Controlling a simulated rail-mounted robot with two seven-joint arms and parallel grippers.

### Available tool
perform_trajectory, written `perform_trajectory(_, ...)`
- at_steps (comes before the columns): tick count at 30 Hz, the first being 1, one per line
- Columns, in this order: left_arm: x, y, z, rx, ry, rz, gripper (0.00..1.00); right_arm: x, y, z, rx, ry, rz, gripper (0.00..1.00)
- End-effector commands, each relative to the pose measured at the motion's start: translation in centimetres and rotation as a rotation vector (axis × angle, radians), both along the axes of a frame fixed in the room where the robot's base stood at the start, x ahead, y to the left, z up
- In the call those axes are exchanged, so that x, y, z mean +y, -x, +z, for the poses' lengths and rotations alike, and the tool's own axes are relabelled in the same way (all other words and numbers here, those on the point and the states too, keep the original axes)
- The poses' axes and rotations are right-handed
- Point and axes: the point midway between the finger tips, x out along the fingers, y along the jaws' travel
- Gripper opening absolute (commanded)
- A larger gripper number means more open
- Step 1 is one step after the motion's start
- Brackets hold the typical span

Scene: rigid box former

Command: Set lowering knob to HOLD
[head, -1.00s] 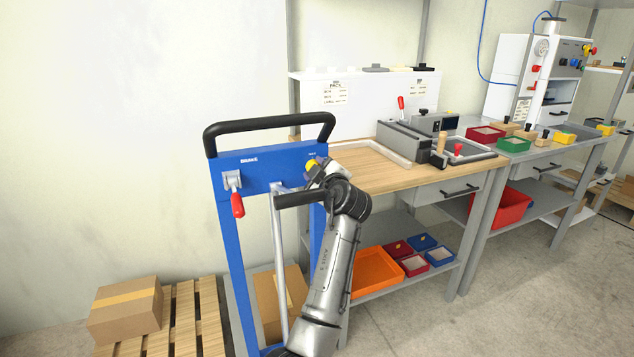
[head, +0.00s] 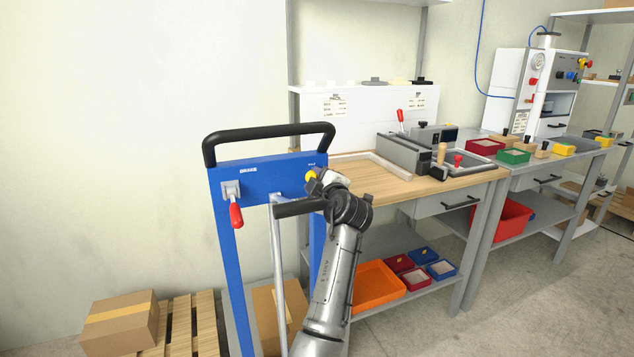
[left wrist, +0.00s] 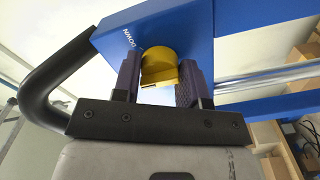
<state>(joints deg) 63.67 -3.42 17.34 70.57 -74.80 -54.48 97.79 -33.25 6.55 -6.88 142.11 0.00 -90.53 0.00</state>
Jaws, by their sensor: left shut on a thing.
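The yellow knob (head: 311,175) is on the right of the blue upper panel (head: 262,175) of a frame with a black push handle (head: 268,130). My left gripper (head: 315,179) is at the knob and partly covers it. In the left wrist view, the two fingers of my left gripper (left wrist: 160,72) are on either side of the yellow knob (left wrist: 157,63) and shut on it. The word DOWN shows on the panel beside the knob. No HOLD mark is readable. My right gripper is in neither current view.
A red-gripped lever (head: 235,214) hangs on the panel's left. A wooden-topped workbench (head: 400,186) stands close behind on the right. A pallet (head: 178,325) with a cardboard box (head: 120,318) lies at lower left. The wall side at left is clear.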

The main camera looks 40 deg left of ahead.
Motion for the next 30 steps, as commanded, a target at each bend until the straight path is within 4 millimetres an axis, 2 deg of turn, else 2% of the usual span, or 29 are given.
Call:
perform_trajectory(1, 0.0, 0.0, -0.1, -0.001, 0.002, 0.000, 0.41, 0.0, 0.0, 0.0, 0.000, 0.000, 0.000, 0.43)
perform_trajectory(8, 0.0, 0.0, 0.0, 0.000, 0.001, 0.000, 0.63, 0.0, 0.0, 0.0, 0.000, 0.000, 0.000, 0.43)
perform_trajectory(17, -0.2, 0.1, 0.0, 0.000, 0.000, 0.000, 0.64, -0.2, 0.0, 0.1, 0.000, 0.007, 0.004, 0.43)
perform_trajectory(23, -2.4, 1.3, 0.2, 0.001, 0.000, -0.002, 0.64, -0.3, 0.0, 1.3, 0.001, 0.010, 0.006, 0.43)
perform_trajectory(30, -6.6, 3.7, 0.2, 0.000, 0.001, -0.002, 0.64, -0.3, 0.0, 3.0, 0.000, 0.009, 0.006, 0.43)
